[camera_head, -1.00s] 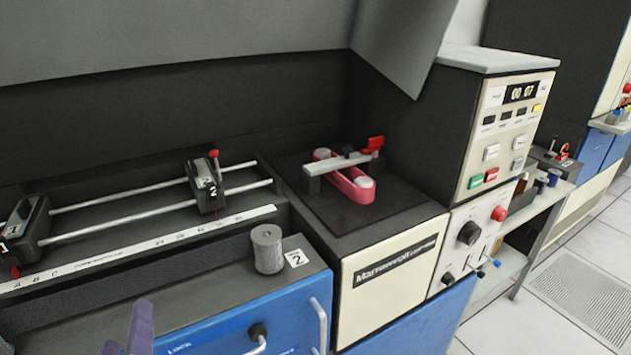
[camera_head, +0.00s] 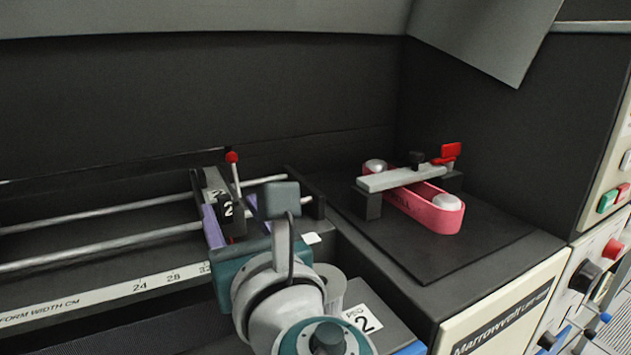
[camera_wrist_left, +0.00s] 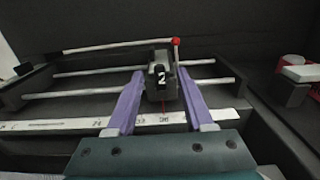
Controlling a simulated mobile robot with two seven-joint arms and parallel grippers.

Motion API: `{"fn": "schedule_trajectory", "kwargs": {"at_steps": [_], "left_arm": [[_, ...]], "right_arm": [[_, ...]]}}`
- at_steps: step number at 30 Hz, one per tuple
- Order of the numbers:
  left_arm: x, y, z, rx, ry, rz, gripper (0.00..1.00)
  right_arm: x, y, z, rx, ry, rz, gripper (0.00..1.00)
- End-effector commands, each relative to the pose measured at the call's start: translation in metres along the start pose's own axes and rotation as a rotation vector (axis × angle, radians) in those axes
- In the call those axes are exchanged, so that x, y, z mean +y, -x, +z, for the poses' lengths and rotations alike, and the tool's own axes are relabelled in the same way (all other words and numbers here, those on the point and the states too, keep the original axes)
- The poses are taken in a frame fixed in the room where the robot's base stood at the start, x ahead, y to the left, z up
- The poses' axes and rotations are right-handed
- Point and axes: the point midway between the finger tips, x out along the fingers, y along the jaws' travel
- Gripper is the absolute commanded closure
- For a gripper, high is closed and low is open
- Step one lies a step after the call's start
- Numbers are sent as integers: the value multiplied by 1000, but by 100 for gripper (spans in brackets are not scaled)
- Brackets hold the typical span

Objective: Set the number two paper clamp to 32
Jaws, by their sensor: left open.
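The number two paper clamp (camera_head: 230,210) is a dark block with a white "2" and an upright red-knobbed lever (camera_head: 233,165). It sits on two metal rails and also shows in the left wrist view (camera_wrist_left: 162,88). My left gripper (camera_head: 232,203) is open, its purple fingers on either side of the clamp; whether they touch it is unclear. The white width scale (camera_head: 110,297) runs in front, reading 24, 28, 32 before my wrist hides it. In the left wrist view a thin red pointer (camera_wrist_left: 163,118) hangs over the scale (camera_wrist_left: 75,125) near its right-hand numerals, too blurred to read surely.
A grey cylinder (camera_head: 331,288) and a "2" label (camera_head: 362,318) are close beside my left wrist. Right of the rails, a red band unit (camera_head: 428,208) with a grey bar stands on a dark mat. A button panel (camera_head: 611,190) is at the right edge.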

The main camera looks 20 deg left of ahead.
Motion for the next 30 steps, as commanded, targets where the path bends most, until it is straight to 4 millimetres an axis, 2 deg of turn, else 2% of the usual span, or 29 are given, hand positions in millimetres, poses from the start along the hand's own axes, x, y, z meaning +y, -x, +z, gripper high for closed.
{"fn": "schedule_trajectory", "kwargs": {"at_steps": [9,15,19,26,30], "left_arm": [[1,-58,-2,-3,2,4,48],[1,-85,-2,-1,2,3,48],[1,-92,0,0,3,1,48],[1,-93,1,1,3,1,48],[1,-93,0,0,3,1,61]], "right_arm": [[1,-18,9,-10,6,6,100],[3,-26,13,-11,13,11,100],[3,-27,13,-11,12,11,100],[3,-27,13,-11,12,11,100],[2,-27,12,-10,9,9,100]]}}
